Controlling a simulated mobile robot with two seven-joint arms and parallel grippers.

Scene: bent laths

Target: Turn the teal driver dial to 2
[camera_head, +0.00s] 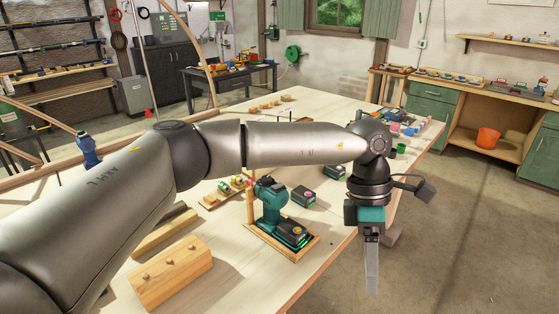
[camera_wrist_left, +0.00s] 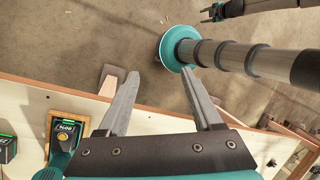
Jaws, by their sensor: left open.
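The teal driver (camera_head: 268,200) stands upright on its black battery, in a wooden tray (camera_head: 262,241) on the workbench. Its dial and numbers are too small to read in the head view. In the wrist view, part of the driver (camera_wrist_left: 66,132) with its battery shows at the lower left, and no dial can be made out. My left gripper (camera_head: 371,280) points down to the right of the driver, apart from it, past the bench edge. In the wrist view its two fingers (camera_wrist_left: 160,78) are spread, with nothing between them. My right gripper seems to show small at the top (camera_wrist_left: 212,12), with its jaw state unclear.
Black-and-teal batteries (camera_head: 303,196) lie behind the driver. A wooden block with pegs (camera_head: 170,274) sits at the front left, and a rack of small coloured parts (camera_head: 222,193) stands left of the driver. My left arm crosses above the bench. The floor at right is clear.

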